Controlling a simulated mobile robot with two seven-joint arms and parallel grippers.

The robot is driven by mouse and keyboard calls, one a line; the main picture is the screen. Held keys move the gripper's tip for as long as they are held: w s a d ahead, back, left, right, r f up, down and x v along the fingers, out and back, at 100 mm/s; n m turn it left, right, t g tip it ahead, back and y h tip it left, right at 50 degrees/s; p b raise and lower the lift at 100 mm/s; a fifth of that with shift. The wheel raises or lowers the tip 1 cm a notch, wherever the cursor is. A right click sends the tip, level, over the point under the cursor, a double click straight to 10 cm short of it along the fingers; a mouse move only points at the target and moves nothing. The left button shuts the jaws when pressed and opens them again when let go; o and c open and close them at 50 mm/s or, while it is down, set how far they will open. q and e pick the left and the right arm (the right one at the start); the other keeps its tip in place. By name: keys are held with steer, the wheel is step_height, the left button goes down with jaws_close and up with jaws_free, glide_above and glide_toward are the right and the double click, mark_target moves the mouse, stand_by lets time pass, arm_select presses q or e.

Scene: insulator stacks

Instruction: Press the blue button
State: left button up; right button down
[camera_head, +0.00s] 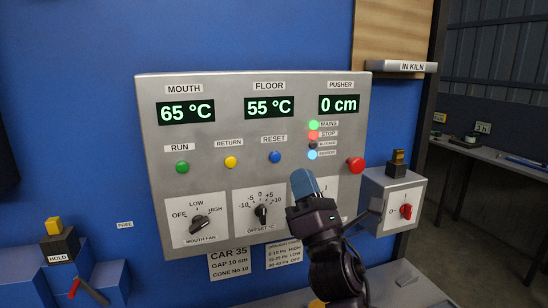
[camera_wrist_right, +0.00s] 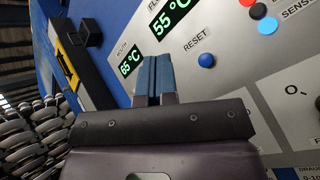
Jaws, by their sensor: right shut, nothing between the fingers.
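The blue button (camera_head: 275,157) sits on the grey control panel (camera_head: 230,88), under the label RESET, right of the yellow RETURN button. In the right wrist view the blue button (camera_wrist_right: 206,60) is right of my fingertips and apart from them. My right gripper (camera_head: 303,180) is in front of the panel, below and right of the blue button in the head view. Its blue fingers are together with nothing between them, also in the right wrist view (camera_wrist_right: 153,75). My left gripper is not in either view.
A green RUN button (camera_head: 182,167), a yellow RETURN button (camera_head: 231,162) and a red button (camera_head: 356,165) share the panel. Rotary knobs for mouth fan (camera_head: 199,224) and offset (camera_head: 262,213) sit below. A grey box with a red switch (camera_head: 406,211) stands at the right.

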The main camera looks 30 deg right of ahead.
mark_target(275, 157)
steer(key=shift+w, duration=0.1)
stand_by(0.3)
steer(key=w, duration=0.3)
steer(key=w+d+b, duration=0.1)
steer(key=w, duration=0.1)
steer(key=w+d, duration=0.1)
steer(key=w, duration=0.2)
steer(key=shift+w+b, duration=0.3)
stand_by(0.7)
steer(key=shift+w+d, duration=0.1)
steer(key=shift+w, duration=0.05)
stand_by(1.2)
steer(key=shift+w+d, duration=0.1)
steer(key=shift+w, duration=0.2)
